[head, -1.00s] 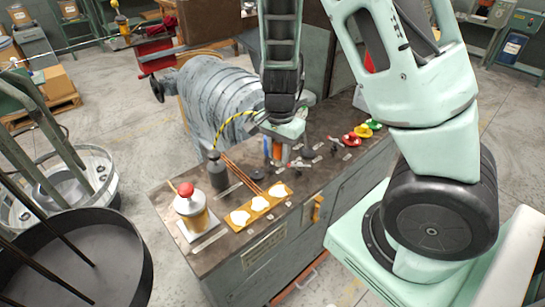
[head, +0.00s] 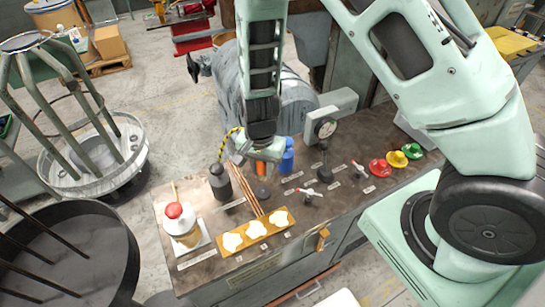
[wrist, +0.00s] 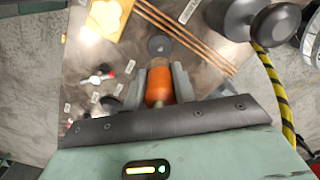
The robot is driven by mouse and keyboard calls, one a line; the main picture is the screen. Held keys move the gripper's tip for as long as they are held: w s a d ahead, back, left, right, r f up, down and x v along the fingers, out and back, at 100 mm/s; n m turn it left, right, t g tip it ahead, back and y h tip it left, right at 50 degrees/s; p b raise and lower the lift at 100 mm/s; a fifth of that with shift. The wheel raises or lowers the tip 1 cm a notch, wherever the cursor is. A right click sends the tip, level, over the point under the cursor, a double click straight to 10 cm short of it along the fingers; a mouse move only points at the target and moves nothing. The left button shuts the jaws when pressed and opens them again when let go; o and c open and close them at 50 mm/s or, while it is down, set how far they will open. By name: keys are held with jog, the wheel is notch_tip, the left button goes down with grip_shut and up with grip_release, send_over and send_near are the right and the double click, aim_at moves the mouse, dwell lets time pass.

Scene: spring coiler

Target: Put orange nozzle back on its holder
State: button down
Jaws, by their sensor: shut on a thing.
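The orange nozzle (head: 261,168) is between the fingers of my gripper (head: 259,163), above the bench top. In the wrist view my gripper (wrist: 160,76) is shut on the orange nozzle (wrist: 158,88), one finger on each side. A dark round disc (head: 262,194), which may be its holder, lies on the bench in front of the nozzle. It also shows just beyond the nozzle's tip in the wrist view (wrist: 160,46). The nozzle looks apart from the disc. A blue nozzle (head: 287,158) stands upright right of my gripper.
A dark bottle-like post (head: 220,184) with a yellow-black hose stands left. Copper rods (head: 246,188) and a yellow tray (head: 236,246) lie in front. A red-topped jar (head: 181,225) stands front left.

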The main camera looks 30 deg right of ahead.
jog(key=shift+f+b, duration=2.25)
jog(key=shift+f, duration=0.2)
jog(key=shift+f+b, duration=0.3)
jog(key=shift+f, duration=0.25)
jog(key=shift+f, duration=0.6)
jog(key=c, duration=1.1)
grip_release()
jog(key=shift+o, duration=0.2)
jog(key=shift+r, duration=0.1)
notch_tip(320, 180, up, 17)
notch_tip(320, 180, up, 14)
jog(key=f+p, duration=0.1)
jog(key=p, duration=1.4)
send_over(263, 190)
jog(key=shift+r+b, duration=0.15)
jog(key=shift+b, duration=0.2)
